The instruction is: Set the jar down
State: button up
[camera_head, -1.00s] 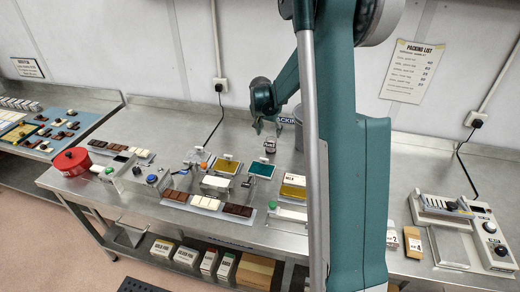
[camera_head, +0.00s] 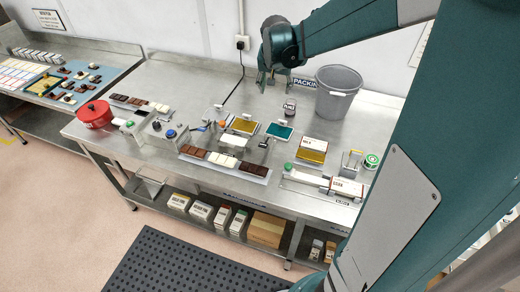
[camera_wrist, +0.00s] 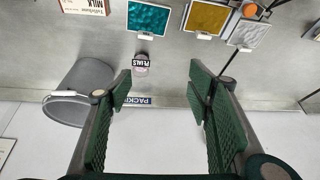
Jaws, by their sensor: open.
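The jar (camera_head: 290,107) is small, with a dark label. It stands upright on the steel bench (camera_head: 185,75) in front of the grey bucket. In the wrist view the jar (camera_wrist: 141,62) reads "PEARLS" and lies beyond my fingertips, apart from them. My gripper (camera_head: 273,85) is above the bench, up and left of the jar in the head view. In the wrist view my gripper (camera_wrist: 163,90) has its two green-padded fingers wide apart, with nothing between them.
A grey bucket (camera_head: 338,92) stands right of the jar, near a "PACKING" sign (camera_head: 305,83). Teal (camera_head: 279,131) and yellow (camera_head: 243,126) trays lie in front. Bare bench lies left of the jar.

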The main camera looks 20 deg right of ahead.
jog(key=s+a+r+n+t+y, duration=0.1)
jog(key=s+a+r+n, duration=0.15)
jog(key=s+a, duration=0.4)
jog(key=s+a+r+n+t, duration=0.1)
jog(key=s+a+r, duration=0.3)
jog(key=s+a, duration=0.3)
jog(key=s+a+f+n, duration=0.1)
jog(key=s+a+n, duration=0.1)
jog(key=s, duration=0.6)
jog(key=s+a+f+n+t+y, duration=0.1)
jog(key=s+a+n, duration=0.1)
jog(key=s+a, duration=0.3)
jog(key=shift+s+a+y, duration=0.2)
jog(key=shift+s+y, duration=0.1)
jog(key=shift+s, duration=1.75)
jog(key=shift+f, duration=0.15)
notch_tip(320, 180, down, 8)
jog(key=b, duration=0.8)
